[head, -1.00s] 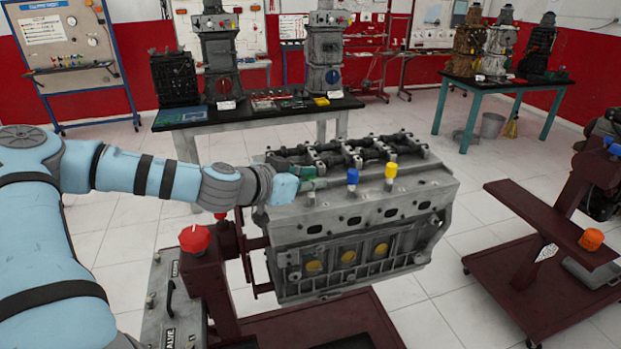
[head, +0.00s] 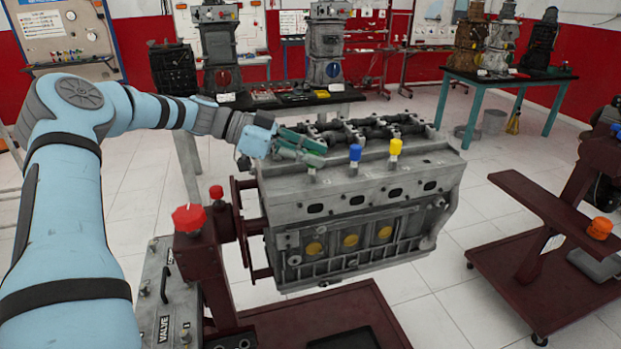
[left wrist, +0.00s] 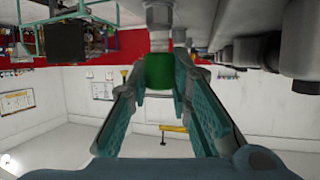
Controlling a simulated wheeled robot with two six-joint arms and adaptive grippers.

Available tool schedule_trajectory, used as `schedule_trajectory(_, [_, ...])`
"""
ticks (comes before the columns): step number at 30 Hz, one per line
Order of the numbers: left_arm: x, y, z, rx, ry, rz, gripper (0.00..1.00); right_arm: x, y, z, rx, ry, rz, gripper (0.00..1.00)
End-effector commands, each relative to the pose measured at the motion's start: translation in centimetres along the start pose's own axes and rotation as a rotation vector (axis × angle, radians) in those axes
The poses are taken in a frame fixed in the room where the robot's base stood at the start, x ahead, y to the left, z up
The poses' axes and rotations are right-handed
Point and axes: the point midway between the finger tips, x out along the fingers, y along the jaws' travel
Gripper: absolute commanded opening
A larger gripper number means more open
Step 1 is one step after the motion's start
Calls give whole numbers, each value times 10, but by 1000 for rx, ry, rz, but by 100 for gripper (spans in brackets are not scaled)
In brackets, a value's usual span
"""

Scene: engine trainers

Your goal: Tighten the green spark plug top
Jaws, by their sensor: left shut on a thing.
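The green spark plug top (left wrist: 159,72) sits between the two teal fingers of my left gripper in the left wrist view, at the end of a grey metal plug (left wrist: 160,28). In the head view my left gripper (head: 312,157) is at the leftmost plug on the engine block (head: 375,195), shut on the green top. The fingers mostly hide the green top there. A blue top (head: 355,153) and a yellow top (head: 395,147) stand upright to its right on the same block edge. My right gripper is in neither view.
A red knob (head: 189,217) and a valve panel (head: 160,300) stand left of the block. A maroon stand (head: 545,215) with an orange knob (head: 599,228) is at right. A dark-topped bench (head: 290,101) with engine parts is behind. Open floor lies between.

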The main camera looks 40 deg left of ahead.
Motion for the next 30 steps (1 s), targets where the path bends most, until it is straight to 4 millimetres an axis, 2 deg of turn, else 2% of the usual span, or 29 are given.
schedule_trajectory(1, [4,0,11,12,-16,40,0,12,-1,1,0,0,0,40])
schedule_trajectory(3, [3,0,8,35,-16,96,0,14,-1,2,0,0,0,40])
schedule_trajectory(12, [0,-1,1,105,-11,271,0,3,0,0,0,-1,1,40])
schedule_trajectory(21, [1,2,0,142,-5,355,0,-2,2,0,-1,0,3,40])
schedule_trajectory(30, [2,4,1,145,-5,368,0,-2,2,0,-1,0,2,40])
